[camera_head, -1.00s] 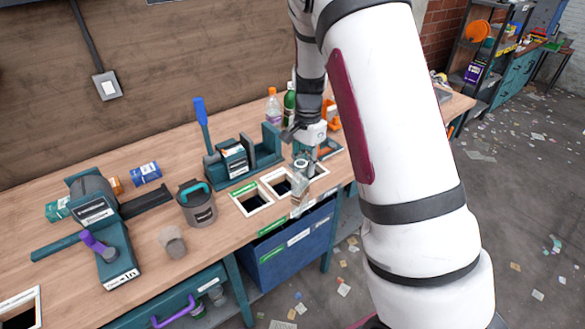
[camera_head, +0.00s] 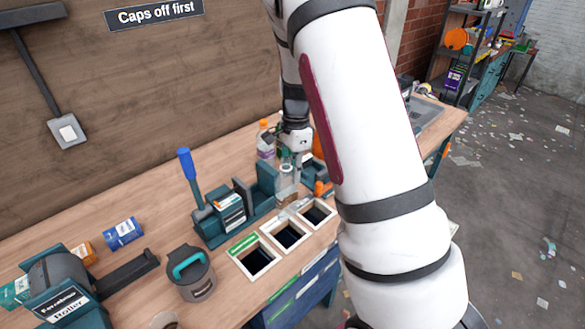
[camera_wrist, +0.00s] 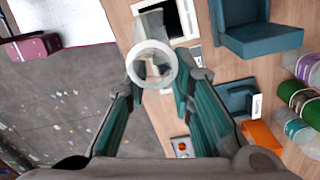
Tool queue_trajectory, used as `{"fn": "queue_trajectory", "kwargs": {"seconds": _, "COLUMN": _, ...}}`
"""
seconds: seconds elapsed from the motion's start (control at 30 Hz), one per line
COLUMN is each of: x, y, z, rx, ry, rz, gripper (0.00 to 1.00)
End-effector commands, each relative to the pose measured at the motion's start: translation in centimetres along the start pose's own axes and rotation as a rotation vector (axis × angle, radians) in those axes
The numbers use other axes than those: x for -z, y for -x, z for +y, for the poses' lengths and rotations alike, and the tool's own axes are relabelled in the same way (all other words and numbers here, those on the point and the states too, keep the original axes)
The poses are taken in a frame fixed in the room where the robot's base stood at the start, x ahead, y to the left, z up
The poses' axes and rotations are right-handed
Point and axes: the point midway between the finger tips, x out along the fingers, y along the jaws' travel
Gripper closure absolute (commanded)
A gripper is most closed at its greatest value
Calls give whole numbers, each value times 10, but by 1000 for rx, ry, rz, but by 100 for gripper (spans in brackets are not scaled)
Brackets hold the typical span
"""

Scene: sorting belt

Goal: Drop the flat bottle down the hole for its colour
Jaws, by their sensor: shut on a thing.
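My gripper (camera_head: 288,160) is shut on a clear flat bottle (camera_head: 287,186), held roughly upright. In the wrist view, the gripper (camera_wrist: 160,75) has the bottle's pale round neck ring (camera_wrist: 152,47) between its fingertips. Three white-framed holes are in the bench: a left one (camera_head: 239,267) with a green label, a middle one (camera_head: 285,251) and a right one (camera_head: 330,221). In the head view the bottle's lower end appears just behind the middle and right holes; its height above the bench is unclear. My arm hides part of the bench at right.
A teal fixture with a blue lever (camera_head: 188,166) stands behind the holes. A grey pot with a teal handle (camera_head: 203,285) is left of them. An orange-capped bottle (camera_head: 264,145) stands behind my gripper. A blue can (camera_head: 123,233) lies at left.

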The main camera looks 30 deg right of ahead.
Motion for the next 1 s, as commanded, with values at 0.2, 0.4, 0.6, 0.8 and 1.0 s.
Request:
{"fn": "queue_trajectory", "kwargs": {"seconds": 0.2, "x": 1, "y": -25, "z": -2, "rx": -1, "ry": -1, "rz": -1, "gripper": 100}}
{"fn": "queue_trajectory", "kwargs": {"seconds": 0.4, "x": 2, "y": -47, "z": -2, "rx": -3, "ry": -1, "rz": -1, "gripper": 100}}
{"fn": "queue_trajectory", "kwargs": {"seconds": 0.6, "x": 4, "y": -68, "z": -4, "rx": -1, "ry": 0, "rz": 0, "gripper": 100}}
{"fn": "queue_trajectory", "kwargs": {"seconds": 0.8, "x": 5, "y": -90, "z": -5, "rx": -1, "ry": 0, "rz": -1, "gripper": 100}}
{"fn": "queue_trajectory", "kwargs": {"seconds": 1.0, "x": 6, "y": -109, "z": -5, "rx": -2, "ry": 0, "rz": -1, "gripper": 100}}
